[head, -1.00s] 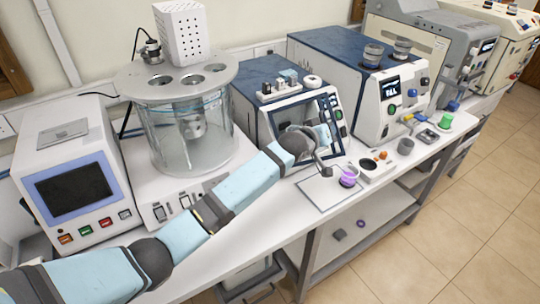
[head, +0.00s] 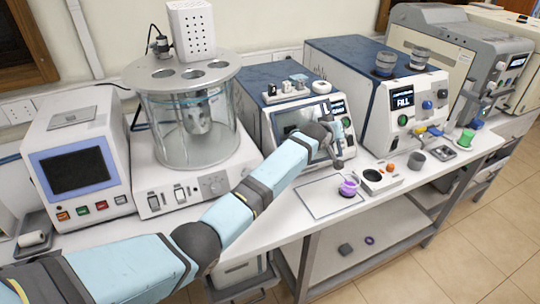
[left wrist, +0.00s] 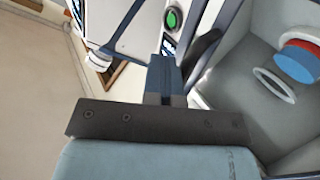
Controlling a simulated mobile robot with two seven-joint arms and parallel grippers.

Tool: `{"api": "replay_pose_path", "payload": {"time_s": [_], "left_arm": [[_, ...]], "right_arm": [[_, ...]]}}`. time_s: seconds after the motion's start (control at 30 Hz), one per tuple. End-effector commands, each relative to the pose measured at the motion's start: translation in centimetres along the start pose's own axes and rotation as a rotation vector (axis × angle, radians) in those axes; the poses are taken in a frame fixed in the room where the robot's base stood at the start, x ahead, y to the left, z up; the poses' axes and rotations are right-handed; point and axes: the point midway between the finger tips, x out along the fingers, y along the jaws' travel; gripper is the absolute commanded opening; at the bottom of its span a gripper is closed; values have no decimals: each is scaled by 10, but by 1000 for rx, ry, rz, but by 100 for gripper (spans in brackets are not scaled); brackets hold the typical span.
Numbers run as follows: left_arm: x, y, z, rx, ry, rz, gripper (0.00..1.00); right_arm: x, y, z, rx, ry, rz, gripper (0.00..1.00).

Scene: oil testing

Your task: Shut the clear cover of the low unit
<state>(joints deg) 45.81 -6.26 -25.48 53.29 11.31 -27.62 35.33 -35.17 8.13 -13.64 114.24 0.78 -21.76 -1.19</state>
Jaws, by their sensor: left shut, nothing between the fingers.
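The low unit (head: 257,91) is the white box with a dark blue top in the middle of the bench. Its dark-framed clear cover (head: 283,119) shows at the sloped front, partly behind my left arm; I cannot tell how far open it stands. My left gripper (head: 338,162) is shut and empty, in front of the unit's right side. In the left wrist view its fingers (left wrist: 165,80) are together, below a green button (left wrist: 172,19). A grey surface with a pale ring (left wrist: 274,85) and a blue and red round part (left wrist: 298,62) lies to their right. My right gripper is out of view.
A glass bath (head: 190,130) stands left of the unit.

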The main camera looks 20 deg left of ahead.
Motion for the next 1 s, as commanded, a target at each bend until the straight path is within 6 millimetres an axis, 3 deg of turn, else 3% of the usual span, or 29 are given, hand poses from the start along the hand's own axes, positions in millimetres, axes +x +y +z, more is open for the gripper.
{"api": "replay_pose_path", "payload": {"time_s": [0.4, 1.0], "left_arm": [[28, -22, 4, 1, -2, 3, 0], [31, -24, 2, 1, -2, 4, 0]], "right_arm": [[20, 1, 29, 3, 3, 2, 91], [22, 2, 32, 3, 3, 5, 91]]}}
